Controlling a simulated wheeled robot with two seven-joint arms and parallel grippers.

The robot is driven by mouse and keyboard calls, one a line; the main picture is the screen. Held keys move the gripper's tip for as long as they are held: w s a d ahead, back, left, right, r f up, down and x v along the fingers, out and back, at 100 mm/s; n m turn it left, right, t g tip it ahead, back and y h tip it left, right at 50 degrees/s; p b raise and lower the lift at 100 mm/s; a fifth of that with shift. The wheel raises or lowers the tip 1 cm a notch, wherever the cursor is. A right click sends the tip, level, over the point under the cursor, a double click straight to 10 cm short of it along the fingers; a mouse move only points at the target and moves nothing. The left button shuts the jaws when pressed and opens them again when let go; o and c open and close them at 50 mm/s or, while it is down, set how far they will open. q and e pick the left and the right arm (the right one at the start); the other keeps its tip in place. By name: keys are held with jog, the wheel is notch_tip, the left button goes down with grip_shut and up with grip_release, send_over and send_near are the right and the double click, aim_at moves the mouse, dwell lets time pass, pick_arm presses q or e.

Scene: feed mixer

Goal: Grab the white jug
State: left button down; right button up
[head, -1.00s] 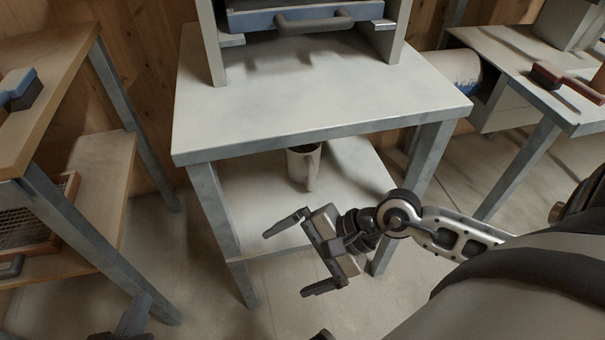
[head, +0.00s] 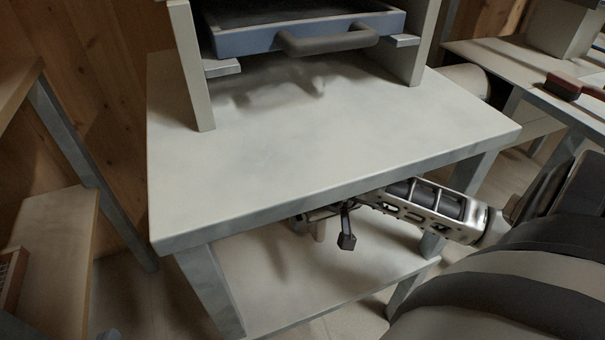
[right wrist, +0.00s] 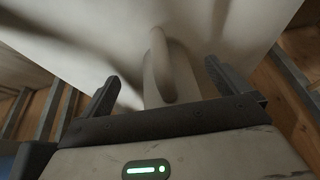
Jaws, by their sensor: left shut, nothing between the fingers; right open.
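The white jug (head: 320,231) stands on the lower shelf of the middle table. In the head view only a sliver of it shows below the tabletop edge. In the right wrist view the jug (right wrist: 165,72) is straight ahead with its handle towards me. My right gripper (right wrist: 160,80) is open, with one finger on each side of the jug and handle; I cannot tell if they touch. In the head view the tabletop hides most of that gripper.
The tabletop (head: 300,150) overhangs the lower shelf (head: 300,285), and my right arm passes beneath it. A blue drawer (head: 290,35) with a dark handle sits in the frame above. A wooden bench (head: 55,235) is at left, another table (head: 500,62) with a red-handled brush (head: 565,86) at right.

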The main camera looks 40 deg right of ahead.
jog(key=w, duration=0.3)
jog(key=shift+w+d+b, duration=0.15)
jog(key=shift+d+b, duration=0.15)
jog(key=shift+d, duration=0.1)
jog(key=w, duration=0.1)
jog(key=w+b, duration=0.1)
jog(key=w, duration=0.1)
jog(key=w+d+f, duration=0.1)
jog(key=shift+w, duration=0.15)
jog(key=c, duration=1)
pick_arm(q)
jog(key=shift+w+d+r+n+t+h, duration=0.15)
jog(key=shift+d+r+n+t+h, duration=0.25)
jog(key=shift+n, duration=0.1)
pick_arm(e)
jog(key=shift+c, duration=0.6)
pick_arm(q)
jog(key=shift+a, duration=0.1)
pick_arm(e)
jog(key=shift+r, duration=0.1)
